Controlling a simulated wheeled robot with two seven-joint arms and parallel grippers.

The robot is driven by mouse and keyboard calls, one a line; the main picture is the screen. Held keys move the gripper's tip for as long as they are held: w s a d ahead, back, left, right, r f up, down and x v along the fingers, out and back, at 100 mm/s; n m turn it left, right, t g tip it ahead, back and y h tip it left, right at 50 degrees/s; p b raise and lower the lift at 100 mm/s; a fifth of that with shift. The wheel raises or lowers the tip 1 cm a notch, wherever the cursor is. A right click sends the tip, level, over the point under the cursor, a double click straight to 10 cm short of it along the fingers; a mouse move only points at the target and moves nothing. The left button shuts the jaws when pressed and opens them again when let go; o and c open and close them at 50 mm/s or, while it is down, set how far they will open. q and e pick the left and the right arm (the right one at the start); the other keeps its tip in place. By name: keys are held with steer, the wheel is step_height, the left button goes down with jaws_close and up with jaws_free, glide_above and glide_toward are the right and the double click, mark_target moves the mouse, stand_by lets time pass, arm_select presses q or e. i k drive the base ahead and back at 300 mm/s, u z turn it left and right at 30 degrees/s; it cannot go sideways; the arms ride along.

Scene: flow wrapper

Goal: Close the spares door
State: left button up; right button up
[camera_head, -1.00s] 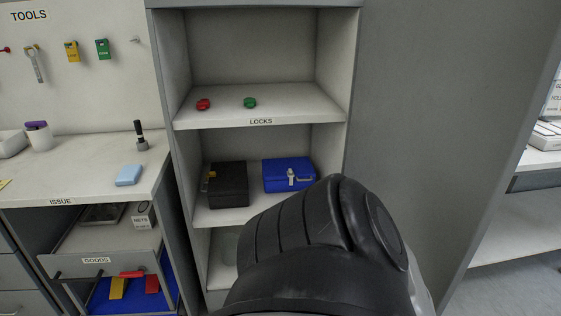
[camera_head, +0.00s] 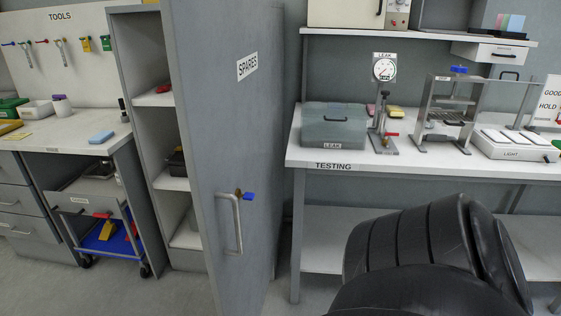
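A black rounded part of my arm fills the lower right, apart from the door. Neither gripper's fingers are in view.
The testing bench (camera_head: 309,152) stands right of the door, carrying a LEAK box (camera_head: 334,127), a gauge stand (camera_head: 383,107) and a light panel (camera_head: 517,147). The issue counter (camera_head: 75,134) is at the left.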

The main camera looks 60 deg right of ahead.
mark_target(219, 51)
steer(key=z, duration=1.75)
steer(key=i, duration=0.5)
steer(key=k, duration=1)
steer(key=z, duration=1.75)
steer(key=i, duration=1.25)
steer(key=u, duration=2)
